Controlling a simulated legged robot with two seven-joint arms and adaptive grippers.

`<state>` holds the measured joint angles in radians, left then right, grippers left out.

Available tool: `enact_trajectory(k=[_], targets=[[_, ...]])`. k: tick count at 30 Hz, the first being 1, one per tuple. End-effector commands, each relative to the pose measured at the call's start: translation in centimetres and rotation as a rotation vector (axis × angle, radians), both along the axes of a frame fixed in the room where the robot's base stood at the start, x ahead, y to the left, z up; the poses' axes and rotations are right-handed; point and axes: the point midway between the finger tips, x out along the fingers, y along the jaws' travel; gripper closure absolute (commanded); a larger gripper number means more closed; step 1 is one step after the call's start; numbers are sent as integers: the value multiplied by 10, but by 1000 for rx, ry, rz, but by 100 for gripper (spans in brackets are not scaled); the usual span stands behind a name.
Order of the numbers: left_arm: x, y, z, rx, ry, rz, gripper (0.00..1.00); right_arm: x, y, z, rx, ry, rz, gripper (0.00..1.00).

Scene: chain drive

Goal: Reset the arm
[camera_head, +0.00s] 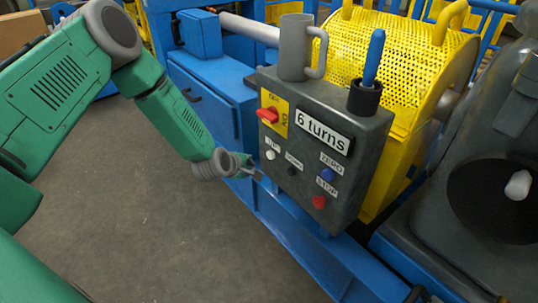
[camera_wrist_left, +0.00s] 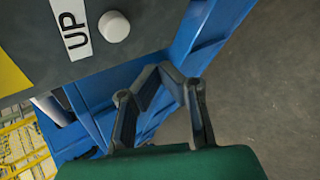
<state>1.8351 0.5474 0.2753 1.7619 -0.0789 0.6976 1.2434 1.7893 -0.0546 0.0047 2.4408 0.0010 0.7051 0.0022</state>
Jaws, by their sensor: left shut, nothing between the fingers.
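My left arm is green and comes in from the left in the head view. My left gripper (camera_head: 254,170) is shut and empty, just left of the grey control box (camera_head: 340,135), near its white button (camera_head: 270,155). In the left wrist view my left gripper (camera_wrist_left: 165,78) points at the blue frame, with its fingertips together. The white button (camera_wrist_left: 114,26) and an "UP" label (camera_wrist_left: 73,28) show above it, apart from the fingers. My right gripper is not in view.
A grey mug (camera_head: 294,50) and a blue pen in a dark holder (camera_head: 365,98) stand on the box. A red switch (camera_head: 267,115), blue button (camera_head: 327,174) and red STOP button (camera_head: 319,201) are on its face. Yellow mesh guard (camera_head: 385,50) stands behind. Floor at left is clear.

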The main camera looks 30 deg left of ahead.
Motion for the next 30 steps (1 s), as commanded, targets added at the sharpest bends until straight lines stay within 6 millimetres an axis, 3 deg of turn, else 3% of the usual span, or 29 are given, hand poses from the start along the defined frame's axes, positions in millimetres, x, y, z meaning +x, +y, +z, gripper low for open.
enact_trajectory(k=[18,22,26,29,30], targets=[[-8,3,0,1,-1,0,100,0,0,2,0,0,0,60],[-17,-9,-4,30,24,-49,100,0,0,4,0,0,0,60],[-61,-49,-18,152,120,-251,100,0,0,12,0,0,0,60],[-123,-85,-31,306,231,-518,100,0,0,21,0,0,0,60],[-152,-96,-34,373,276,-641,100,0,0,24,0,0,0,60]])
